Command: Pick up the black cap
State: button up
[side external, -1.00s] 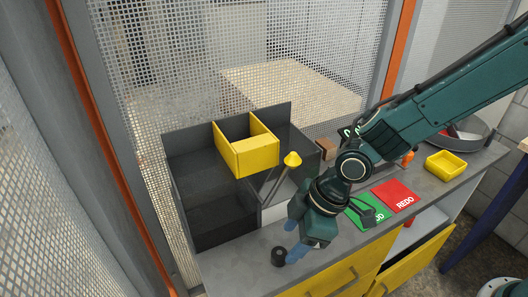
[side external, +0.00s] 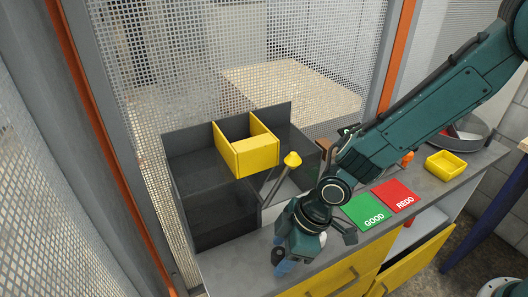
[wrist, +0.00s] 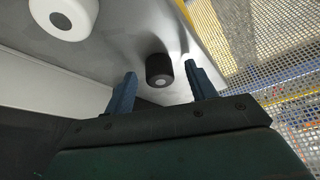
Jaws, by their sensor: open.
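The black cap (side external: 276,257) stands on the grey worktop near its front left edge, partly hidden by my gripper in the side view. In the wrist view the black cap (wrist: 158,72) is a short dark cylinder with a pale spot on its end. It shows between and beyond the two blue fingers. My gripper (side external: 283,256) is low over the worktop right at the cap. Its fingers are apart in the wrist view (wrist: 161,86), with space on both sides of the cap. I cannot tell whether either finger touches it.
A dark divided bin (side external: 215,220) with a yellow box (side external: 255,157) stands behind. A yellow-tipped rod (side external: 292,160) leans near it. Green GOOD (side external: 366,211) and red REDO (side external: 397,197) cards and a yellow tray (side external: 446,165) lie to the right. Mesh fencing closes the back.

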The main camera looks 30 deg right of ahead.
aim_at(282, 252)
dwell(0.5)
jog(key=c, duration=1.1)
jog(key=shift+o, duration=0.2)
jog(key=shift+r, duration=0.15)
notch_tip(282, 252, up, 20)
jog(key=shift+w, duration=0.1)
dwell(0.4)
